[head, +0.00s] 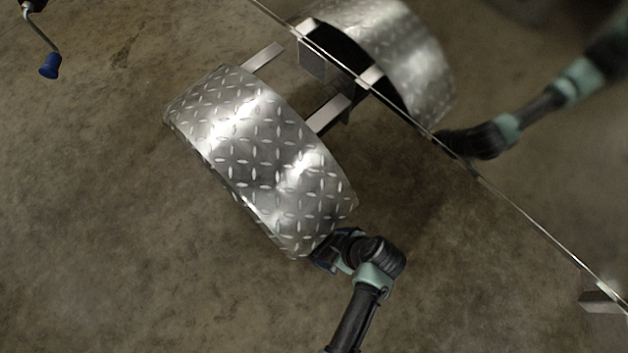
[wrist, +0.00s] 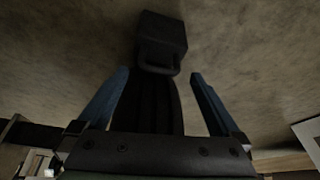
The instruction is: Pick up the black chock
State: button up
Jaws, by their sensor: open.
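The black chock (wrist: 163,32) shows in the wrist view at the top centre, on the concrete floor. It is a dark block with a loop handle (wrist: 157,60) on the side toward me. My gripper (wrist: 159,73) is open, its two blue fingers apart on either side below the handle. A dark shape lies between the fingers; I cannot tell whether it belongs to the chock. In the head view my gripper (head: 322,262) is at the lower right end of the diamond-plate fender, partly hidden by my wrist. I cannot make out the chock in the head view.
The shiny fender (head: 262,150) stands close beside my gripper. A mirror-like trailer side with a thin edge (head: 520,212) runs diagonally at the right and reflects the fender and my arm. A crank with a blue handle (head: 50,66) is at the upper left. Floor at the left is clear.

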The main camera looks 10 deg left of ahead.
aim_at(325, 246)
jog(key=b+x, duration=0.4)
jog(key=shift+f, duration=0.4)
jog(key=shift+a+r, duration=0.1)
jog(key=shift+c, duration=0.2)
jog(key=shift+w, duration=0.1)
grip_shut()
